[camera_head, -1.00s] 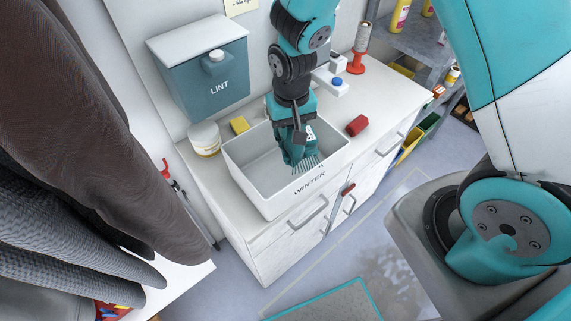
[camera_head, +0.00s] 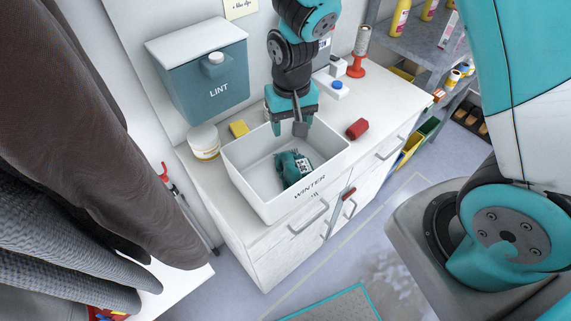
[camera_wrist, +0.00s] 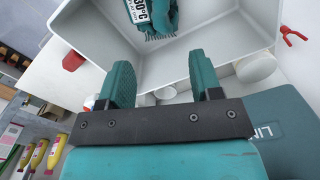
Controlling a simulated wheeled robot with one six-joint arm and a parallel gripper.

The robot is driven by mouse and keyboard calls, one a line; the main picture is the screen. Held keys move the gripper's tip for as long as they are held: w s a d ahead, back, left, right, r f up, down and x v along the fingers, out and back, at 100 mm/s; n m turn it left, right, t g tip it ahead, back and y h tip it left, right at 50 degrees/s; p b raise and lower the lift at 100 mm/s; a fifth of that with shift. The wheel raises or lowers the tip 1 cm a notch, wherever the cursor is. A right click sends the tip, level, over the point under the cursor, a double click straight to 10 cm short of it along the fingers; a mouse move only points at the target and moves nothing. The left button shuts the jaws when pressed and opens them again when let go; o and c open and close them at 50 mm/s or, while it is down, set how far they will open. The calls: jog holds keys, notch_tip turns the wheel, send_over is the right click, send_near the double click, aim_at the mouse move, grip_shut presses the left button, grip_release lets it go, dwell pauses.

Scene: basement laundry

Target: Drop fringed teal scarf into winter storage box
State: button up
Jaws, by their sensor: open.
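The fringed teal scarf (camera_head: 292,168) lies bunched on the floor of the white winter storage box (camera_head: 256,194), which is lettered WINTER on its front. In the wrist view the scarf (camera_wrist: 160,18) shows its fringe and a white tag, inside the box (camera_wrist: 95,32). My gripper (camera_head: 289,130) is above the back part of the box, apart from the scarf. Its two fingers (camera_wrist: 164,82) are spread with nothing between them.
The box stands on a white cabinet top. A yellow sponge (camera_head: 239,128), a lidded tub (camera_head: 204,141) and a red object (camera_head: 357,128) lie around it. The LINT bin (camera_head: 200,85) hangs on the wall behind. Dark garments (camera_head: 80,130) hang at left.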

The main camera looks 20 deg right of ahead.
notch_tip(320, 180, up, 14)
jog(key=b, duration=0.2)
jog(key=shift+r, duration=0.2)
jog(key=s+a+n+y+b, duration=0.2)
jog(key=s+n, duration=0.2)
jog(key=s, duration=0.5)
jog(key=s+a+f+n+y+b, duration=0.1)
jog(key=s+a+n+y+b, duration=0.1)
jog(key=s, duration=0.7)
jog(key=shift+s+f+n+b, duration=0.3)
jog(key=shift+n+b, duration=0.25)
jog(key=shift+n, duration=0.45)
